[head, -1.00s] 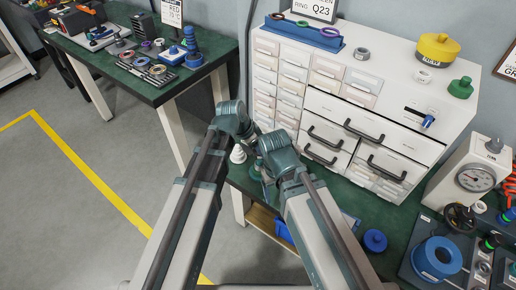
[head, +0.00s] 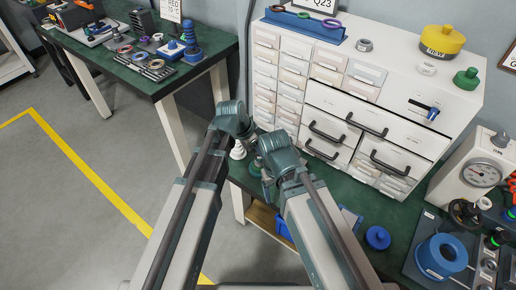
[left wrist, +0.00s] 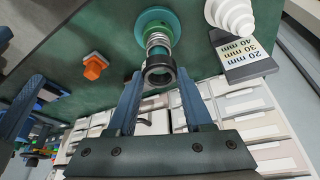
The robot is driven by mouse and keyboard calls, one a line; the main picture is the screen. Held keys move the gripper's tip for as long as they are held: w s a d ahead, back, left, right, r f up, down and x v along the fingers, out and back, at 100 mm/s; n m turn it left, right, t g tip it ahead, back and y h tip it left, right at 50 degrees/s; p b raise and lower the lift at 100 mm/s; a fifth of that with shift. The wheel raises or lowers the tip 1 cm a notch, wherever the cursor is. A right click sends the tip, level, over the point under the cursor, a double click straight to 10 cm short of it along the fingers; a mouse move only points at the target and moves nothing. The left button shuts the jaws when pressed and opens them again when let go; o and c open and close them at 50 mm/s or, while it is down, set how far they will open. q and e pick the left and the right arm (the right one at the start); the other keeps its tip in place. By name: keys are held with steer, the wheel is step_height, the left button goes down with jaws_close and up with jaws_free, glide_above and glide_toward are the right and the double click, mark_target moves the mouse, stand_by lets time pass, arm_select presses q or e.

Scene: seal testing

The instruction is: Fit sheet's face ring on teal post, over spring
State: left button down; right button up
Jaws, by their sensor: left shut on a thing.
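My left gripper (left wrist: 159,76) is shut on a dark ring (left wrist: 160,79) with a paler inner band, held between its blue fingertips. The teal post (left wrist: 153,17) has a wide round base, and a silver spring (left wrist: 158,42) sits around it. The ring is at the spring's near end, in line with the post; I cannot tell whether it is around the post tip. In the head view my left gripper is hidden by its wrist. My right gripper (head: 268,190) is partly hidden below its wrist, and its jaw opening is unclear. A sheet (head: 322,6) reads Q23.
A white stepped cone (left wrist: 232,14) and a size label block (left wrist: 243,54) stand beside the post. An orange piece (left wrist: 94,66) lies on the green bench. A white drawer cabinet (head: 385,85) stands close behind. A gauge tester (head: 474,170) is at right.

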arm_select(q)
steer(key=shift+f+b, duration=0.4)
steer(key=shift+c, duration=1.1)
jaws_free()
steer(key=shift+r, duration=0.1)
step_height(320, 180, up, 7)
steer(key=p, duration=0.7)
steer(key=shift+a, duration=0.1)
